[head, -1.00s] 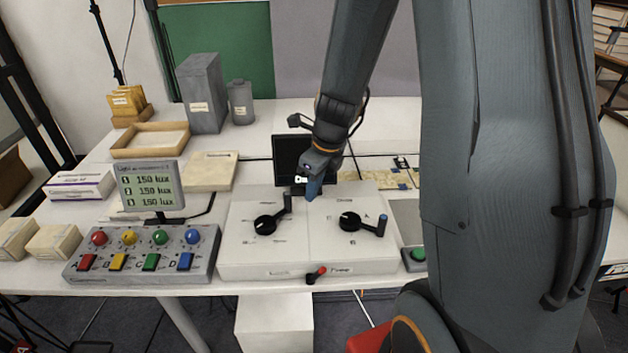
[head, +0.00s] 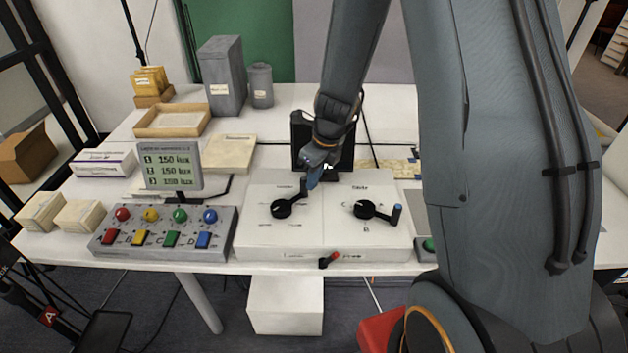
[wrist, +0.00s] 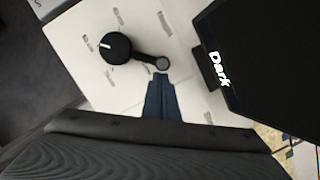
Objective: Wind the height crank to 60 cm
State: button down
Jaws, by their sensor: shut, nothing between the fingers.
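The white panel (head: 262,232) carries two black cranks. The left crank (head: 283,208) has its arm pointing up and to the right. The right crank (head: 365,209) has a blue-tipped handle pointing right. I cannot read which label is for height. My gripper (head: 312,184) is shut and empty, with its blue fingertips at the left crank's handle end. In the wrist view, the fingertips (wrist: 160,80) are just below the round handle end of the crank (wrist: 116,47). I cannot tell whether they touch it.
A dark screen (wrist: 262,62) stands close behind the gripper and reads "Dark". Left of the panel are a button box (head: 225,240) and a display (head: 172,166) showing 150 lux. A red box (head: 378,332) is below.

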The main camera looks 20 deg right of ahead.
jog(key=shift+w+a+n+p, duration=0.3)
jog(key=shift+w+n+p, duration=0.15)
jog(key=shift+w, duration=0.3)
jog(key=shift+s, duration=0.1)
